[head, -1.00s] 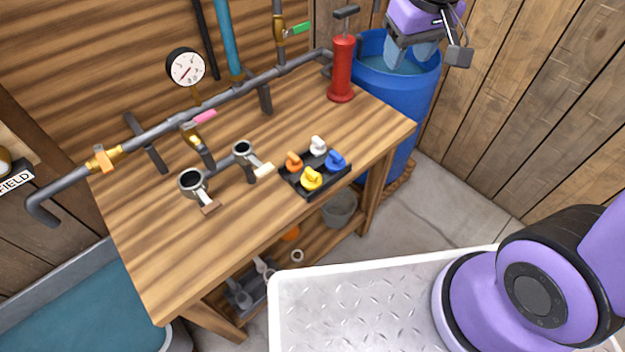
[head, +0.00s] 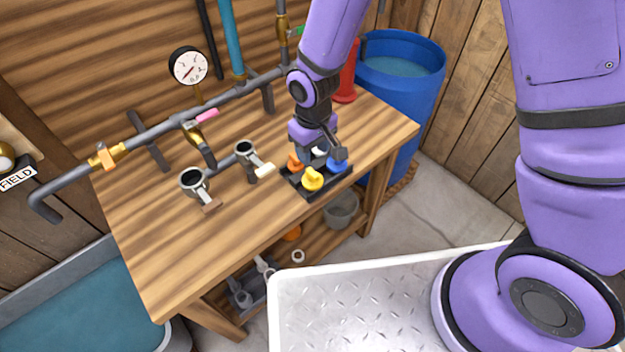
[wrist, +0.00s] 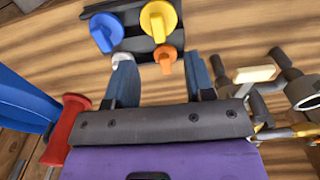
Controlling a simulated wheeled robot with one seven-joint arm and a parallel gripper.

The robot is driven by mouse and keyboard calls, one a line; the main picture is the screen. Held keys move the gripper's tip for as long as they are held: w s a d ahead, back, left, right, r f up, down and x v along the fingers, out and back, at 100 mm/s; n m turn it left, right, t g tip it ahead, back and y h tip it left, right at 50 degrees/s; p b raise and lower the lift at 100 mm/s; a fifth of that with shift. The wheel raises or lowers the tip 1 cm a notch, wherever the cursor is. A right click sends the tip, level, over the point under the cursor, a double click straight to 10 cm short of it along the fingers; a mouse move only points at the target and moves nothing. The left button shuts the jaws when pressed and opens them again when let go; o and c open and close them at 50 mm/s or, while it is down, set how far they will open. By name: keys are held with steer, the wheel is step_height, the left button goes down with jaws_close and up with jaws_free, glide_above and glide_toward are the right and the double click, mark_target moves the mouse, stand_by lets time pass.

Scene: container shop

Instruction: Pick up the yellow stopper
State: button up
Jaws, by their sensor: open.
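The yellow stopper (head: 312,180) sits at the front corner of a black tray (head: 312,196) on the wooden bench. In the wrist view the yellow stopper (wrist: 159,18) is beyond the fingertips, between their lines. My gripper (head: 320,150) is over the back of the tray, behind the yellow stopper in the head view. In the wrist view my gripper (wrist: 159,62) is open, its blue-grey fingers apart with nothing held. The orange stopper (wrist: 166,55) shows between the fingertips. The white stopper (wrist: 122,57) is partly hidden by the left finger. The blue stopper (wrist: 105,30) is at upper left.
Two metal cups with handles (head: 194,182) (head: 246,148) stand left of the tray. A pipe with a gauge (head: 188,66) runs along the back. A red pump (head: 347,80) and blue barrel (head: 415,85) are at right. The bench's front left is clear.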

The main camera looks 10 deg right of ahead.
glide_above(312, 172)
steer(key=f, duration=0.4)
steer(key=shift+s+d+f, duration=0.1)
steer(key=shift+s+f, duration=0.05)
steer(key=shift+s, duration=0.2)
steer(key=shift+w+f, duration=0.2)
steer(key=shift+f, duration=1.2)
steer(key=shift+w+f, duration=0.15)
steer(key=shift+f, duration=1.25)
steer(key=shift+c, duration=0.2)
jaws_close()
